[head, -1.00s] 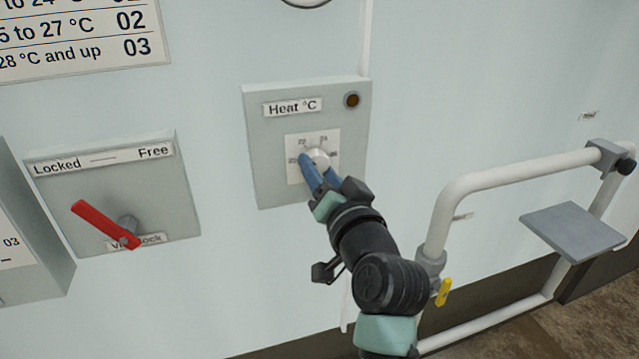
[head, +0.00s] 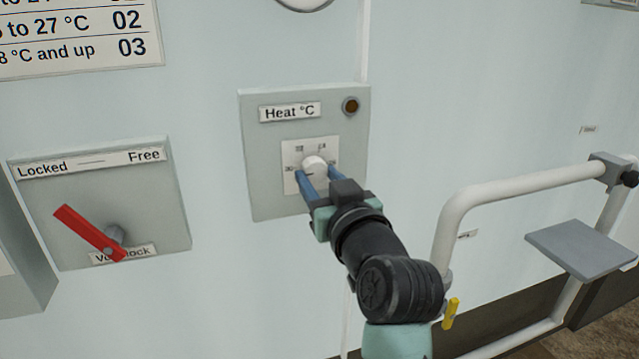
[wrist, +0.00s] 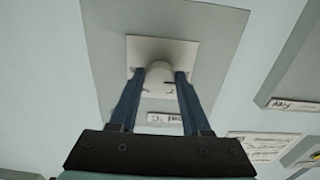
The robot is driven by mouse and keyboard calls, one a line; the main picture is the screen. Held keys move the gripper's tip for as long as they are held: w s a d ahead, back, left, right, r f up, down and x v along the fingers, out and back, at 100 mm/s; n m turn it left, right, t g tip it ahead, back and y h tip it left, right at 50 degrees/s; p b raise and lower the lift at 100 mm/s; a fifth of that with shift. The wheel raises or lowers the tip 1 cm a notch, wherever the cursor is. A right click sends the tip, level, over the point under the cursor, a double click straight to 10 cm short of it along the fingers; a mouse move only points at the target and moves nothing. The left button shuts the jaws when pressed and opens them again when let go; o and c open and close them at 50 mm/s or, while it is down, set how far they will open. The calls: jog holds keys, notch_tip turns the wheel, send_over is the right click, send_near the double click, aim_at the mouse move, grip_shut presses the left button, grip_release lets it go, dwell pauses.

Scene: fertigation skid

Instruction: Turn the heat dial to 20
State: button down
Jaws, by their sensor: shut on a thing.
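The heat dial (head: 315,163) is a round white knob on a small white scale plate (head: 291,156), set in a grey panel labelled "Heat °C" (head: 290,111). My gripper (head: 317,183) reaches it from below right, with one blue finger on each side of the knob. In the wrist view the knob (wrist: 159,72) sits between the two fingertips (wrist: 159,80), and the jaws are shut on it. The scale numbers are too small to read surely, and the fingers cover part of the scale. A dark mark shows low on the knob.
A dark amber lamp (head: 351,106) sits at the panel's upper right. To the left is a panel with a red lever (head: 88,232), marked Locked and Free. To the right, a white pipe (head: 520,185) with a yellow handle (head: 451,313) and a grey plate (head: 581,249) stand out from the wall.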

dwell(0.4)
jog(key=shift+c, duration=1.8)
grip_release()
jog(key=v, duration=1.3)
jog(key=shift+r, duration=0.1)
